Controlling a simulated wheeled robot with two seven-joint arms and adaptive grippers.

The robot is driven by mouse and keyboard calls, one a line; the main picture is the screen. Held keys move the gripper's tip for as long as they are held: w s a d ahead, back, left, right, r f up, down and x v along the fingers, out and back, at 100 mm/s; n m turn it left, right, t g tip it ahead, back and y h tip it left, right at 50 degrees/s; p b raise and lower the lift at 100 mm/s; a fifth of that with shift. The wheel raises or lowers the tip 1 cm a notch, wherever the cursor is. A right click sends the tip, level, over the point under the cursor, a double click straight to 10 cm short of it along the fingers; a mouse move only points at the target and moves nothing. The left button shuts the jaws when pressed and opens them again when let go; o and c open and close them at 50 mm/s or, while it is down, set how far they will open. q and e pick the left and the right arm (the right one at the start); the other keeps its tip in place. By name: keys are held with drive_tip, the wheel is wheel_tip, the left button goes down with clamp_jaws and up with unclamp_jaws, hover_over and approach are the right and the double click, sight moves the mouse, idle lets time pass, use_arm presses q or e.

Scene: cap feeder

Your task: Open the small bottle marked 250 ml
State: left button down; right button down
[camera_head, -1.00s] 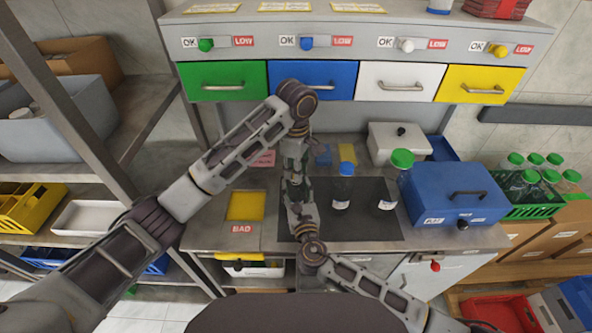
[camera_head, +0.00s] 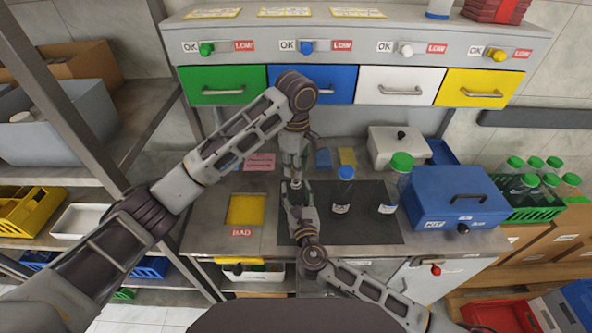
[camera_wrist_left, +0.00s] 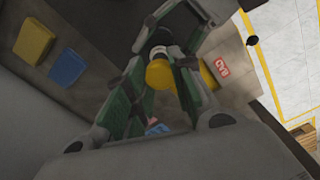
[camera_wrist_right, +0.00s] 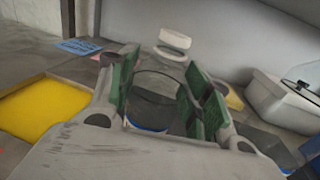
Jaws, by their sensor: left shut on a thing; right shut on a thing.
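My right gripper (camera_head: 297,188) is shut on a small clear bottle (camera_wrist_right: 156,90) above the dark mat, its see-through body showing between the green pads in the right wrist view. My left gripper (camera_head: 294,168) comes down from above. In the left wrist view it is shut on a yellow cap (camera_wrist_left: 159,75). A pale ring and dark neck (camera_wrist_left: 158,49) show just beyond the cap, near the right gripper's fingers. I cannot tell whether cap and neck still touch. No 250 ml mark is readable on the held bottle.
On the dark mat (camera_head: 375,232) to the right stand a blue-capped bottle (camera_head: 343,191) and a taller green-capped bottle (camera_head: 392,185). A blue box (camera_head: 455,196) stands farther right. A yellow BAD tray (camera_head: 246,209) lies left. Four coloured drawers (camera_head: 310,84) hang behind.

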idle(0.3)
drive_tip(key=c, duration=0.6)
unclamp_jaws()
drive_tip(key=shift+s, duration=0.15)
drive_tip(key=shift+s+d, duration=0.35)
drive_tip(key=shift+s, duration=1.55)
drive_tip(key=shift+s+d, duration=0.35)
drive_tip(key=shift+s, duration=1.6)
drive_tip(key=shift+s+d, duration=0.35)
drive_tip(key=shift+s, duration=1.55)
